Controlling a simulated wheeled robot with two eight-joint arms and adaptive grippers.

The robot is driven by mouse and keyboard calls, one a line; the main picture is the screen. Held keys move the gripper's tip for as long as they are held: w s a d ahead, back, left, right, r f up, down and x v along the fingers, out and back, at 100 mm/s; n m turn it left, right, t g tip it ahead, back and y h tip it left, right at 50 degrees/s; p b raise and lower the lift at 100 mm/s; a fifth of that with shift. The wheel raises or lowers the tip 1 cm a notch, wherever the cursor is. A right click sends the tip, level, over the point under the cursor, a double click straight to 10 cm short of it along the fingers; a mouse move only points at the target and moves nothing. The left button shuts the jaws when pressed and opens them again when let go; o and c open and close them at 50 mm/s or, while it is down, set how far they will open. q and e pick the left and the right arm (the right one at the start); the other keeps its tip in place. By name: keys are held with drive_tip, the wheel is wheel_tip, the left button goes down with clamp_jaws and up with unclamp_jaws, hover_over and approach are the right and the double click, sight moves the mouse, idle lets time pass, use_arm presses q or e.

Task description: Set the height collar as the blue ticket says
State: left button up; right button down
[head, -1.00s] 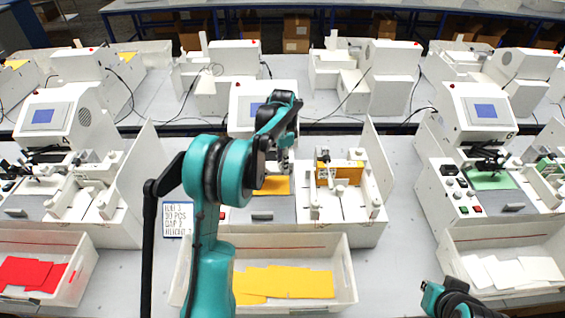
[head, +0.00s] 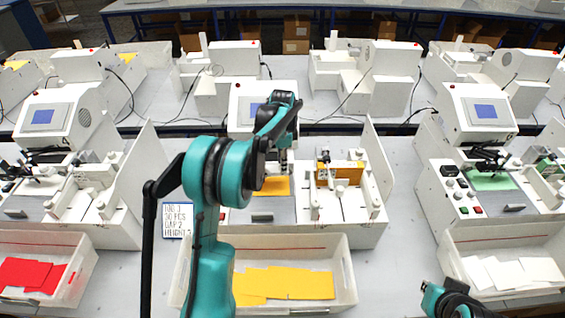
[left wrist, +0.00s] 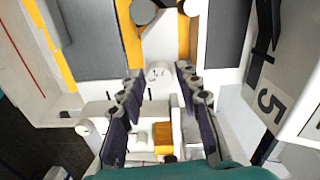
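The blue-edged ticket (head: 177,220) lies left of the middle machine. Its small text seems to list job, pieces, gap and height; I cannot read the height figure surely. My left gripper (head: 283,166) is over the middle machine, by the yellow sheet (head: 272,186), partly hidden by my own arm. In the left wrist view its dark fingers (left wrist: 159,85) are spread apart. A round white knob-like part (left wrist: 158,73) shows between the fingertips, with no clear contact. I cannot tell whether this is the height collar.
A white tray of yellow sheets (head: 344,272) stands in front of the middle machine. Upright white side panels (head: 377,165) flank the machines. A yellow block (head: 347,172) sits on its right side. Bare grey table (head: 400,235) lies right of the machine.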

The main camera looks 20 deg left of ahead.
use_arm(q)
drive_tip(key=shift+o, duration=0.4)
wheel_tip(320, 180, up, 12)
idle(0.3)
idle(0.4)
drive_tip(key=s+d+f+n+t+b, duration=0.25)
drive_tip(key=s+d+b, duration=0.2)
drive_tip(key=s, duration=0.35)
drive_tip(key=s+d+f+n+t+b, duration=0.1)
drive_tip(key=s+d+n+t+b, duration=0.15)
drive_tip(key=s+d+n, duration=0.4)
drive_tip(key=s+d+f+n+t+b, duration=0.2)
drive_tip(key=s+f+b, duration=0.3)
drive_tip(key=s+f, duration=0.8)
drive_tip(key=shift+s+f+b, duration=0.2)
drive_tip(key=shift+s+b, duration=0.15)
drive_tip(key=shift+s, duration=0.25)
